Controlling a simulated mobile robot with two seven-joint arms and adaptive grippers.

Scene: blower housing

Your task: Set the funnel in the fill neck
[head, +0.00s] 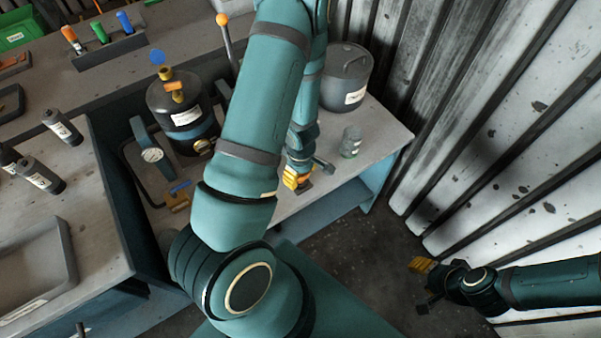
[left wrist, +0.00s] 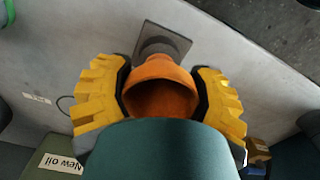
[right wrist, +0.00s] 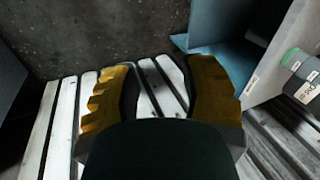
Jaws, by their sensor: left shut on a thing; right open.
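The orange funnel (left wrist: 160,90) sits between the yellow fingers of my left gripper (left wrist: 160,95), which are shut on it; its wide mouth faces the left wrist camera. Just beyond it a round grey piece stands on a dark square plate (left wrist: 178,42); I cannot tell whether the funnel touches it. In the head view my left gripper (head: 297,178) is low over the grey bench, and the funnel is hard to make out there. A black tank (head: 182,118) with brass fittings stands at the back left; I cannot tell which part is the fill neck. My right gripper (head: 422,267) is open and empty, also in the right wrist view (right wrist: 160,90).
Several dark bottles (head: 40,175) and a tray (head: 35,265) are on the left bench. A corrugated wall (head: 500,130) borders the right.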

